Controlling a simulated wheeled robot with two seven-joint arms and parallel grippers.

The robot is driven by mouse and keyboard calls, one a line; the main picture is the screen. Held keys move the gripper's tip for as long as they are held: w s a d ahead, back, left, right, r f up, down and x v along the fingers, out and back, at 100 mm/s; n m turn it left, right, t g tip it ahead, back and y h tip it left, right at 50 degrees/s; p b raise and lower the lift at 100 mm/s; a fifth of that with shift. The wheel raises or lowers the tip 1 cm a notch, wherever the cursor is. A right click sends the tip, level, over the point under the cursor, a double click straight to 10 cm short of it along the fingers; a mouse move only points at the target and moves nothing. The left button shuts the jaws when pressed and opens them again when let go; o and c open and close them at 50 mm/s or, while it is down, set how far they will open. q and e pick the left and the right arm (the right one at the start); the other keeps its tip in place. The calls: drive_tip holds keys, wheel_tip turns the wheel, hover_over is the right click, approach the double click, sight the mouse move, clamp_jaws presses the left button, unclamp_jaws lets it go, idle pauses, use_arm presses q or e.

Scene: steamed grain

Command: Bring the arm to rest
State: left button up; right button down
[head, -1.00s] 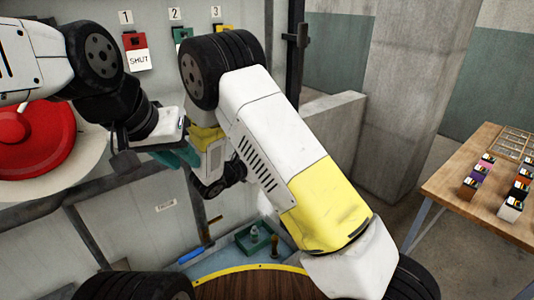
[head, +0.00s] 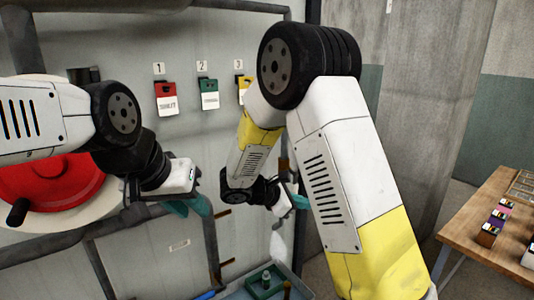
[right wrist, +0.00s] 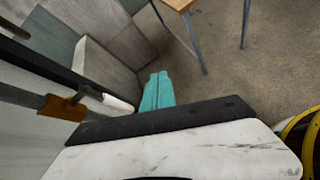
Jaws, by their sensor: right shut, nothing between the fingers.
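My right arm crosses the middle of the head view, its black elbow joint high up and its forearm hanging down. My right gripper (head: 300,202) points to the right beside the grey wall panel, partly hidden by my own arm. In the right wrist view its teal fingers (right wrist: 157,92) are together, with nothing between them. My left gripper (head: 190,206) hangs in front of the panel, to the right of the red round wheel (head: 50,185). Its teal fingers point down to the right, and their gap is not clear.
Red (head: 166,99), green (head: 208,94) and yellow (head: 242,91) tags hang on the panel under numbers. A blue-grey tray (head: 236,292) with a green holder (head: 265,284) lies below. A wooden table (head: 475,212) with small boxes stands at right. A concrete pillar (head: 425,110) is behind.

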drive_tip(key=s+d+r+m+g+y, duration=0.2)
drive_tip(key=s+d+r+m+y, duration=0.1)
drive_tip(key=s+m, duration=0.3)
drive_tip(key=s+d+r+m+g+y, duration=0.2)
drive_tip(key=s+d+r+m+y, duration=0.15)
drive_tip(key=s, duration=0.35)
drive_tip(key=s+a+r+m+t+y, duration=0.3)
drive_tip(key=s+r+m+y, duration=0.3)
drive_tip(key=s+r+m, duration=0.2)
drive_tip(key=shift+s+a+m+t, duration=0.2)
drive_tip(key=shift+s+m+t, duration=0.5)
drive_tip(key=shift+s+m, duration=0.2)
